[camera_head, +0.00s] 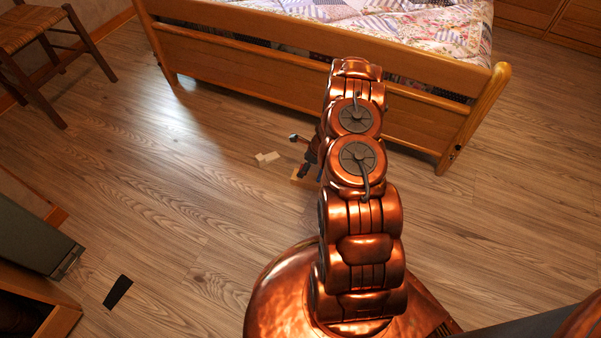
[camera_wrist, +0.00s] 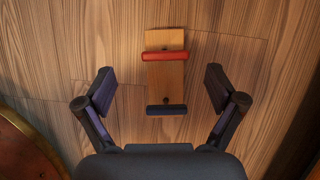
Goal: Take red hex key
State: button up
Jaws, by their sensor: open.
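In the wrist view, a red bar-shaped piece (camera_wrist: 164,56), which looks like the red hex key, lies across the upper part of a small wooden block (camera_wrist: 166,80). A dark blue bar (camera_wrist: 166,110) lies across the block's lower end. My gripper (camera_wrist: 159,88) is open, with one finger on each side of the block in the picture and nothing between them held. The red piece shows just beyond the fingertips. In the head view, my gripper (camera_head: 307,155) is partly hidden by my arm; the block's edge (camera_head: 299,181) shows beneath it, and the red piece cannot be made out.
A wooden bed (camera_head: 300,75) with a patchwork quilt stands behind my arm. Pale flat pieces (camera_head: 267,157) lie on the floor left of my gripper. A chair (camera_head: 45,45) is at upper left, a grey box (camera_head: 35,240) at lower left, and a dark flat item (camera_head: 118,291) nearby. Floor between is clear.

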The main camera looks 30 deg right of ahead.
jog(key=x, duration=0.1)
jog(key=b+x, duration=0.1)
jog(key=x, duration=0.1)
jog(key=d+b+x, duration=0.1)
jog(key=x, duration=0.1)
jog(key=shift+f, duration=0.25)
jog(key=shift+w+a+f+b, duration=0.15)
jog(key=shift+a+f+b, duration=0.1)
jog(key=shift+f+b, duration=0.1)
jog(key=shift+r, duration=0.1)
jog(key=c, duration=1.2)
notch_tip(320, 180, up, 4)
jog(key=p, duration=0.2)
jog(key=shift+r+p, duration=0.2)
jog(key=shift+p, duration=0.15)
jog(key=s+a+p, duration=0.2)
jog(key=s+a, duration=0.2)
jog(key=s, duration=1.1)
jog(key=shift+s+r, duration=0.2)
jog(key=shift+r, duration=0.1)
